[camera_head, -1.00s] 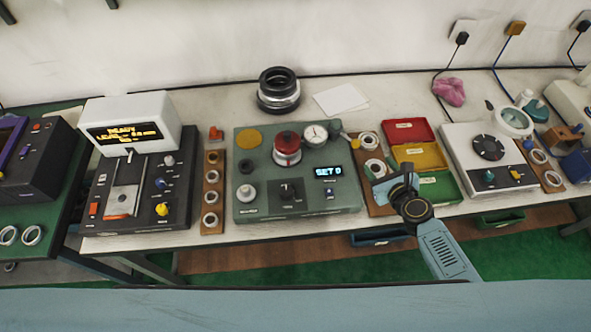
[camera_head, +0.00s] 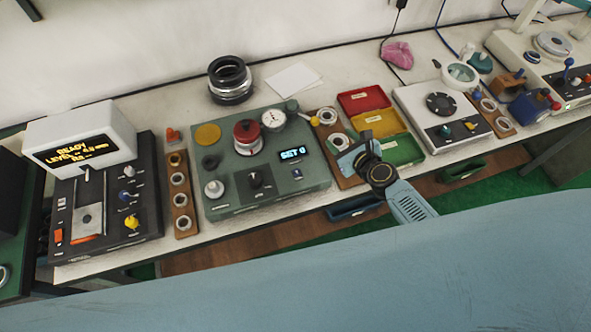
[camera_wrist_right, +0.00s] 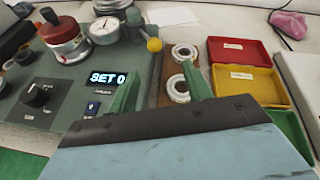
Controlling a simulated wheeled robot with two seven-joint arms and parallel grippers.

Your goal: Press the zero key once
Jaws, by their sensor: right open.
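A grey-green gauge unit (camera_head: 225,206) stands on the bench in the head view. Its lit display (camera_head: 292,154) reads "SET 0", and a small blue key (camera_head: 296,174) sits just below it. In the right wrist view the display (camera_wrist_right: 107,78) and the key (camera_wrist_right: 92,107) are just left of the left fingertip. My right gripper (camera_head: 354,158) is open and empty, to the right of the gauge unit, over the right ring board (camera_head: 320,122). Its two green fingers (camera_wrist_right: 160,90) are spread apart in the wrist view. My left gripper is not in view.
Red (camera_head: 365,101), yellow (camera_head: 378,123) and green (camera_head: 405,152) trays lie right of the ring board. A yellow-ended lever (camera_wrist_right: 153,45) stands at the unit's back right. A black dial (camera_wrist_right: 35,95) rises left of the key. Another ring board (camera_head: 180,200) is further left.

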